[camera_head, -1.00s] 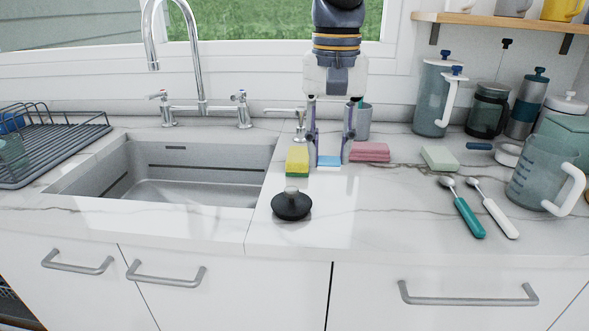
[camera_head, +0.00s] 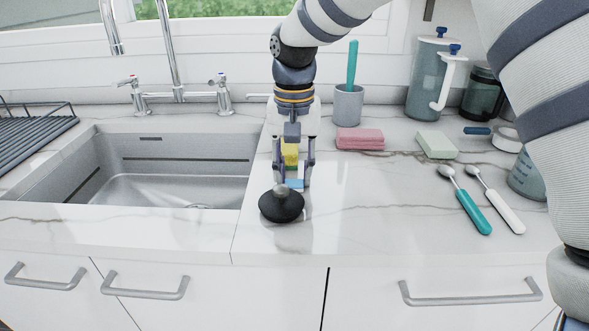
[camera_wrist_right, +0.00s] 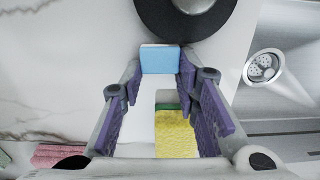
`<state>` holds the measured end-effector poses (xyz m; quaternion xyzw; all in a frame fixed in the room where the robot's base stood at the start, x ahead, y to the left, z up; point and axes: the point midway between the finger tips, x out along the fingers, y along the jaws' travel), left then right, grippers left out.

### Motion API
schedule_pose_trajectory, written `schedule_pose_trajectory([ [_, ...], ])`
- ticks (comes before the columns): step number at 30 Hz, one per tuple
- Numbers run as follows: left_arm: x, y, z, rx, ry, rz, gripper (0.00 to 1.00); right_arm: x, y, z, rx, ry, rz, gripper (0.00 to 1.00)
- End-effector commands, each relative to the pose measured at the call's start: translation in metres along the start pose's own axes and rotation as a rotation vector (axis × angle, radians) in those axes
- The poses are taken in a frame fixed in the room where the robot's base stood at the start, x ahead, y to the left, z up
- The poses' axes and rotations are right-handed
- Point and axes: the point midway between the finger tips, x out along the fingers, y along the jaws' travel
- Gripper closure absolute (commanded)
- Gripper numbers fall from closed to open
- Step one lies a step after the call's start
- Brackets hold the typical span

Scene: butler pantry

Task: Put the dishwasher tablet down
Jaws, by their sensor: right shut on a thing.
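The dishwasher tablet (camera_head: 294,183) is a small blue and white block. My right gripper (camera_head: 292,178) points down over the counter between the sink and the pink sponges, with the tablet between its fingertips. In the right wrist view the tablet (camera_wrist_right: 160,60) sits between the purple finger pads of the right gripper (camera_wrist_right: 160,76), which is shut on it. The tablet is just behind the black plug in the head view. Whether its underside touches the counter I cannot tell. My left gripper is not in view.
The black plug (camera_head: 282,206) with a metal knob lies in front of the gripper. A yellow sponge (camera_head: 290,154) is behind it, partly hidden. The sink (camera_head: 165,190) is to the left, pink sponges (camera_head: 360,138) to the right. Marble counter (camera_head: 380,210) is clear right of the plug.

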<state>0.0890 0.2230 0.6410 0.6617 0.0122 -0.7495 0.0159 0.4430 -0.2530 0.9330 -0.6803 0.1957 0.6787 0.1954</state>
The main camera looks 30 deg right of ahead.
Motion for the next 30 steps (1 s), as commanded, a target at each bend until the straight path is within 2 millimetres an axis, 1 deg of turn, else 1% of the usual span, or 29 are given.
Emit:
schedule_pose_trajectory([
  [1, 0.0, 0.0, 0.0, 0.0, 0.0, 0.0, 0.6, 0.001, 0.0, 0.0, 0.0, -0.001, 0.001, 0.67],
  [3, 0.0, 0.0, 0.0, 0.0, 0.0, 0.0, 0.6, 0.001, 0.0, 0.0, 0.0, -0.001, 0.001, 0.51],
  [11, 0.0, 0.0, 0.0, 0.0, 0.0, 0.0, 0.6, 0.001, 0.0, 0.0, 0.0, -0.001, 0.001, 0.51],
  [14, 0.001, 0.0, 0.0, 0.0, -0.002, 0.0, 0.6, -0.006, 0.0, 0.0, 0.0, 0.001, 0.0, 0.51],
  [17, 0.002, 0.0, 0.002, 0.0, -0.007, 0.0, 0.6, -0.026, -0.001, -0.001, -0.001, 0.004, 0.0, 0.51],
  [21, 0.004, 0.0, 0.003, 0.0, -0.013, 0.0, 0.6, -0.067, -0.001, -0.001, -0.001, 0.005, 0.0, 0.51],
  [24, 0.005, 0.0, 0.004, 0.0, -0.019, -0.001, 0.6, -0.091, -0.001, -0.001, 0.0, 0.001, 0.0, 0.51],
  [28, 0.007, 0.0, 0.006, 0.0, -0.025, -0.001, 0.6, -0.112, 0.0, -0.001, 0.0, 0.0, 0.002, 0.51],
  [30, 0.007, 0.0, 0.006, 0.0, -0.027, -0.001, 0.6, -0.118, 0.0, 0.0, 0.001, -0.003, 0.002, 0.47],
])
